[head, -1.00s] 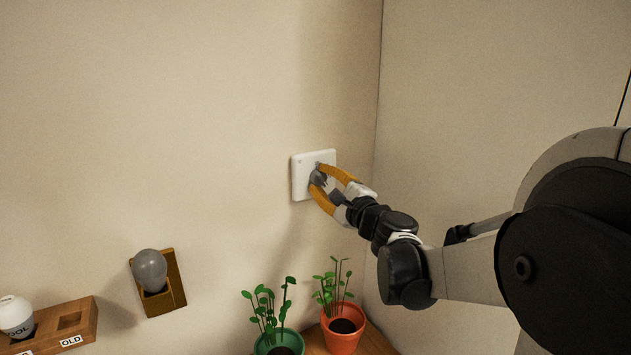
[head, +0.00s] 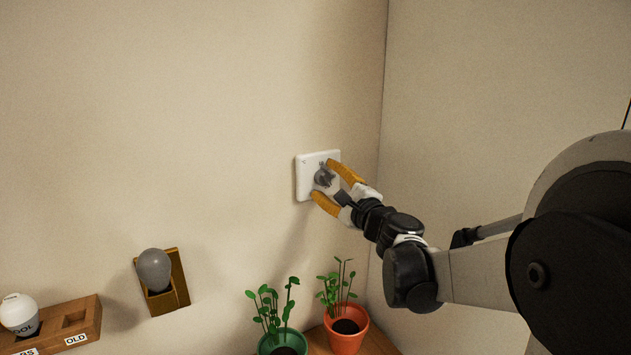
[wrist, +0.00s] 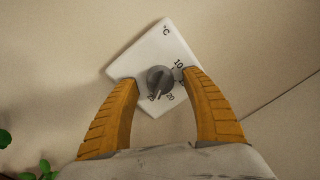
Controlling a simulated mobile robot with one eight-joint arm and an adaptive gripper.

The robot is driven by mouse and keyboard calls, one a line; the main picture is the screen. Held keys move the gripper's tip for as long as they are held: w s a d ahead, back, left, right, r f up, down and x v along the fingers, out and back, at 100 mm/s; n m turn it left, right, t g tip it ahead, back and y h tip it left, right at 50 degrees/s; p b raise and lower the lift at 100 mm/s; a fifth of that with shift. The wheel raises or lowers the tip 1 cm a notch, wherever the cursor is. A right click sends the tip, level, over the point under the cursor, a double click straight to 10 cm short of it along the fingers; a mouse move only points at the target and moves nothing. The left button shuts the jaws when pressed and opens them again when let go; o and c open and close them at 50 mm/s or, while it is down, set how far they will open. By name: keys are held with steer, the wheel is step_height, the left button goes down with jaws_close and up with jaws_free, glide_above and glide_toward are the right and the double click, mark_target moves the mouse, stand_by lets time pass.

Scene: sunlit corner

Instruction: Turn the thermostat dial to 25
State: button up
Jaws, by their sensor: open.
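The white square thermostat plate (head: 303,181) is on the wall near the room corner. Its grey dial (head: 323,177) also shows in the wrist view (wrist: 159,78), with a pale pointer mark on its lower edge, between the 20 and a partly hidden number to its left. The 10 is readable at the upper right; the number by the right fingertip is partly covered. My gripper (head: 325,179) is open, its orange fingers on either side of the dial. In the wrist view (wrist: 160,79) gaps show between both fingertips and the dial.
Two potted plants, in a green pot (head: 283,344) and an orange pot (head: 346,338), stand below the thermostat. A grey bulb (head: 154,269) sits in a wall holder to the left. A wooden rack (head: 88,317) with a white bulb (head: 19,314) is at lower left.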

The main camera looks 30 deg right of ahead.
steer(key=s, duration=1.1)
steer(key=shift+s+f, duration=0.35)
steer(key=shift+f, duration=0.1)
steer(key=shift+d, duration=0.1)
steer(key=s+a+f+n+g+y+b, duration=0.1)
steer(key=a+f+n+g+y+b, duration=0.15)
steer(key=a+f+n+b, duration=0.4)
steer(key=s+a+f+n+g+y+b, duration=0.1)
steer(key=s+a+f+n+g+b, duration=0.2)
steer(key=a+f, duration=0.65)
steer(key=s+a+f+n+g+h+b, duration=0.1)
steer(key=s+f+n+g+h+b, duration=0.1)
steer(key=f+n, duration=0.5)
steer(key=s+a+f+n+g+h+b, duration=0.1)
steer(key=s+f+n+g+b, duration=0.3)
steer(key=s+f, duration=0.5)
step_height(320, 180, down, 3)
steer(key=n+h+b, duration=0.1)
steer(key=n+b, duration=0.1)
steer(key=shift+s+a+n, duration=0.2)
steer(key=shift+n, duration=0.15)
steer(key=shift+r, duration=0.1)
